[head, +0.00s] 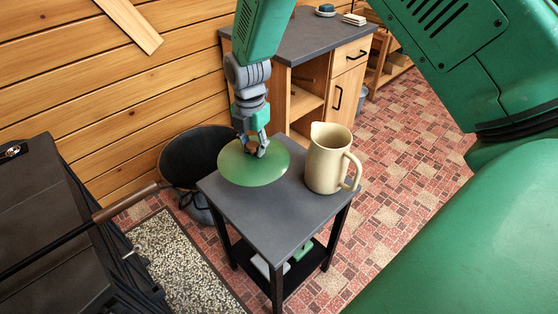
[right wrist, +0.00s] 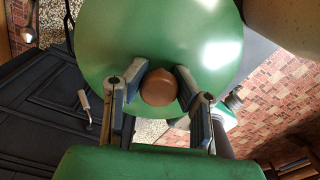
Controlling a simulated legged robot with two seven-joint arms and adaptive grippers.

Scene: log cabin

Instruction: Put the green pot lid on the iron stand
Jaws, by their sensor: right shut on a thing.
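The green pot lid (head: 240,172) is a shiny disc with a brown knob. In the head view it is at the far left corner of a small stand (head: 275,222) with a dark grey top and black legs, partly past its edge. I cannot tell whether it touches the top. My right gripper (head: 257,149) points down and is shut on the lid's knob. The right wrist view shows the brown knob (right wrist: 159,87) between the two fingers (right wrist: 158,92), with the green lid (right wrist: 160,35) beyond. My left gripper is not in view.
A cream pitcher (head: 325,160) stands on the stand, right of the lid. A black bucket-like container (head: 184,158) is behind left. A dark stove-like body (head: 45,225) with a rod is at left. A cabinet (head: 305,42) stands behind. The stand's front top is clear.

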